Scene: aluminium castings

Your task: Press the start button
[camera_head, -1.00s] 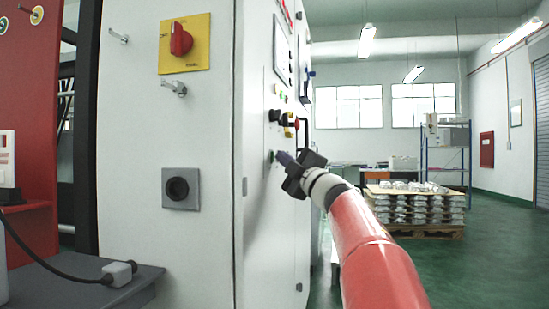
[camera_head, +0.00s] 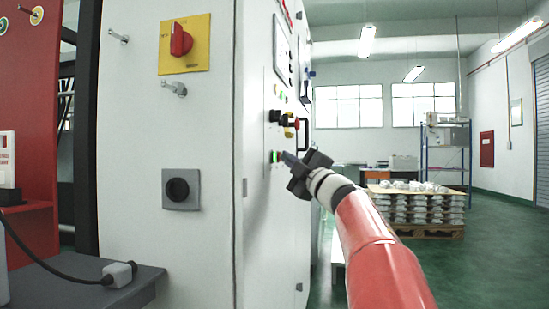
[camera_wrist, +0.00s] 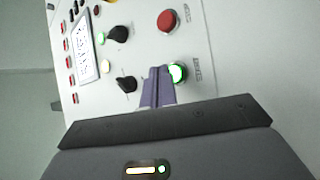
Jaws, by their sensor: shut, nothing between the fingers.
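The green button (camera_wrist: 177,74), which I take to be the start button, glows with a bright green ring on the white control panel (camera_wrist: 140,50). A small label beside it is too blurred to read. In the head view the green button (camera_head: 276,156) shows low on the panel face, seen at a steep angle. My gripper (camera_head: 285,156) is shut and empty, its purple-grey fingertips pointing at the panel just beside the green button. In the wrist view the fingertips (camera_wrist: 158,72) appear immediately left of the button. I cannot tell whether they touch it.
A red button (camera_wrist: 168,21), black knobs (camera_wrist: 118,35) and a small screen (camera_wrist: 87,55) share the panel. A black handle (camera_head: 302,133) sticks out above my gripper. A pallet of castings (camera_head: 415,210) stands behind on the right. Green floor is clear at the right.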

